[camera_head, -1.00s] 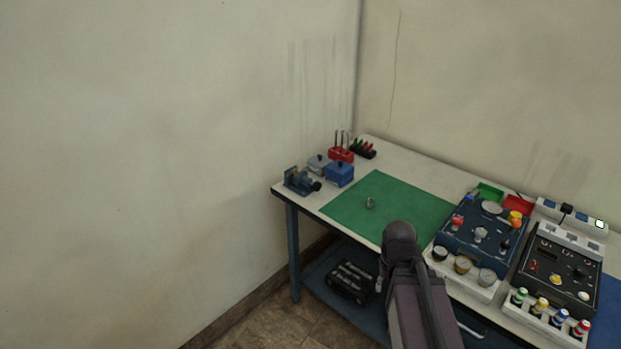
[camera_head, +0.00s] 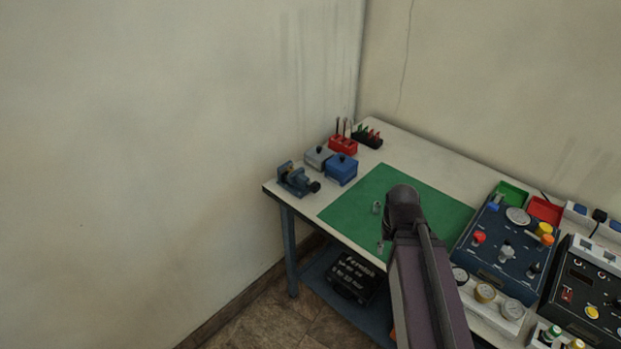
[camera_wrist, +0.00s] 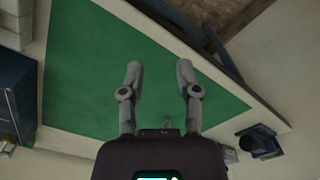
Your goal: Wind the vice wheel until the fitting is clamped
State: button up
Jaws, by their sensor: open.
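The blue-grey vice (camera_head: 296,179) stands at the table's left end in the head view, with a dark wheel (camera_head: 315,187) on its right side. A small brass-coloured piece (camera_head: 284,173) shows at its jaws; whether it is gripped is too small to tell. In the wrist view a dark shape near the table corner looks like the vice (camera_wrist: 262,141). My gripper (camera_wrist: 159,69) is open and empty over the green mat, its two fingers apart. It is well clear of the vice, to its right in the head view, where my arm partly hides it.
A blue box (camera_head: 341,169) and a grey box (camera_head: 318,157) stand just behind the vice. A red tool holder (camera_head: 343,145) is further back. Trainer panels (camera_head: 505,244) fill the right. A wall rises close behind the table.

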jog(key=shift+w+d, duration=0.25)
jog(key=shift+w, duration=0.05)
jog(key=shift+d, duration=0.1)
jog(key=shift+w+r, duration=0.15)
jog(key=shift+w, duration=0.15)
jog(key=w+a+r+m+p, duration=0.4)
jog(key=w+a+r+p, duration=0.1)
jog(key=w+a, duration=0.6)
jog(key=w+a+r+m+p, duration=0.3)
jog(key=w+a+r+p, duration=0.3)
jog(key=w+a, duration=0.4)
jog(key=w, duration=0.4)
jog(key=shift+w+a+r+m+p, duration=0.2)
jog(key=shift+w+a+m+p, duration=0.1)
jog(key=shift+w+a+m, duration=0.1)
